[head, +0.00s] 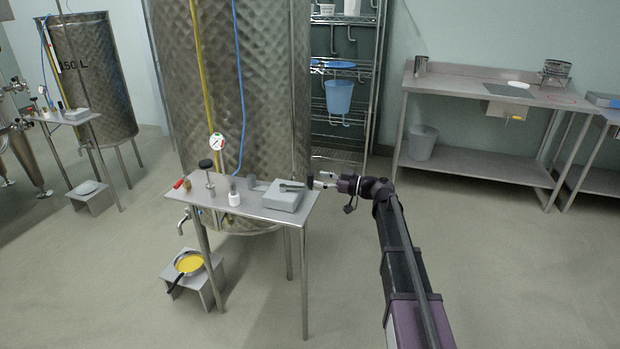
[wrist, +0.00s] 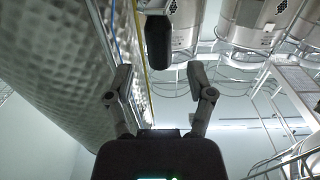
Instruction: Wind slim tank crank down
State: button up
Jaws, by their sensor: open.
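A grey crank box (head: 283,198) sits on the right end of a small steel table in front of a tall quilted steel tank (head: 270,80). A flat crank arm (head: 291,186) lies across the top of the box, pointing right. A dark upright knob (head: 310,181) shows at the arm's right end. My gripper (head: 318,180) is open just right of the knob, at about its height. In the wrist view the dark knob (wrist: 158,42) stands just beyond and midway between the open fingertips (wrist: 160,76). I cannot tell whether either finger touches it.
A yellow-filled pan (head: 189,263) stands on a low stool. Another tank (head: 95,80) is at left. Floor on the right is clear.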

aim_at(310, 177)
jog(key=shift+x, duration=1.95)
jog(key=shift+c, duration=0.2)
grip_shut()
